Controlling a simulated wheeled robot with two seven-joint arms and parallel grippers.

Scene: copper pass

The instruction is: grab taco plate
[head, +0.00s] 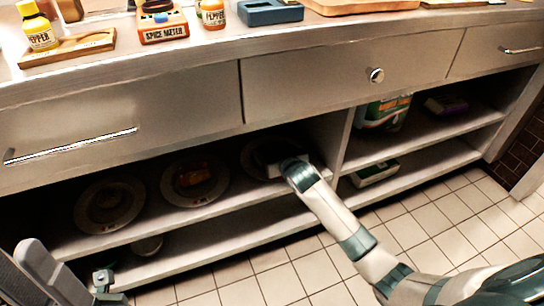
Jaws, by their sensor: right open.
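Three dark round plates stand in a row on the cabinet's open upper shelf. The middle plate (222,186) bears orange-brown food (193,176), too dim to tell whether it is a taco. The left plate (110,225) shows no clear food. The right plate (250,160) is partly hidden by my right gripper, so what lies on it cannot be made out. My right gripper (262,163) is open and reaches into the shelf at the right plate. Its fingertips are dim, and contact cannot be told.
A drawer front (340,85) overhangs the shelf. An upright divider (343,140) stands right of my gripper. The tiled floor (450,215) in front is clear.

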